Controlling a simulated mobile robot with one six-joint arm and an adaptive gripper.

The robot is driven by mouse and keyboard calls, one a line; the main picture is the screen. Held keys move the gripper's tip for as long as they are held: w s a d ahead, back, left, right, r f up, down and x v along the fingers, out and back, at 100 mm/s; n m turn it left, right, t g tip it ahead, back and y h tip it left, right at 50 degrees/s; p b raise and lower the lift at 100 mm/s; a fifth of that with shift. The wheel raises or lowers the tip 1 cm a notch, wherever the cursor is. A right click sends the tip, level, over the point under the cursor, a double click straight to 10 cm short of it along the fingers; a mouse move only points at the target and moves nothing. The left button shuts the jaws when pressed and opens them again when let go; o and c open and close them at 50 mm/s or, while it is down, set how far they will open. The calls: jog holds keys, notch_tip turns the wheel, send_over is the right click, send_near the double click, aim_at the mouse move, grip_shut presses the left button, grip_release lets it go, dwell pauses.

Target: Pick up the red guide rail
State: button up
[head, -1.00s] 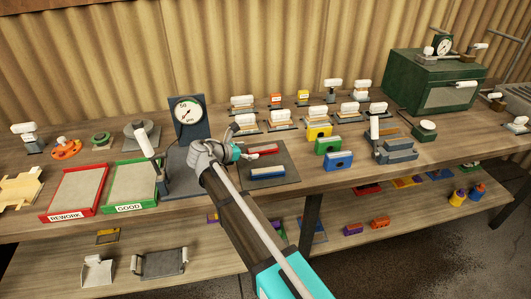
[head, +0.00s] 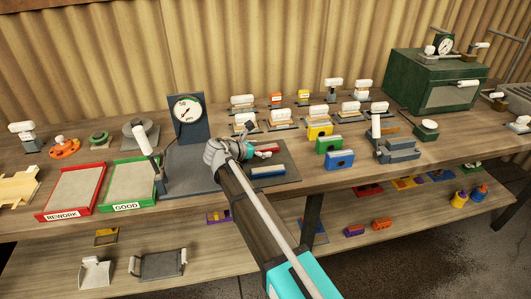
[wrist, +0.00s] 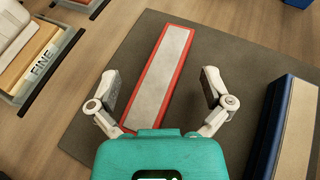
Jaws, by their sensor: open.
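The red guide rail (wrist: 163,72) lies on a dark grey mat (wrist: 215,60) in the wrist view; it is a long bar with a pale grey top and red edges. My gripper (wrist: 165,92) is open, with one finger on each side of the rail's near part. I cannot tell how far above it the fingers are. In the head view the red rail (head: 276,149) shows just past my gripper (head: 262,150), partly hidden by it. A blue rail (head: 268,170) lies on the same mat, nearer the front edge; it also shows at the right in the wrist view (wrist: 268,130).
A dial gauge stand (head: 188,120) rises left of my arm. Green and blue blocks (head: 328,144) stand right of the mat. A block labelled FINE (wrist: 35,62) sits left of the mat. Red REWORK (head: 75,192) and green GOOD (head: 130,185) trays lie at the left.

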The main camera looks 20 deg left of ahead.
dwell(0.6)
grip_shut()
dwell(0.3)
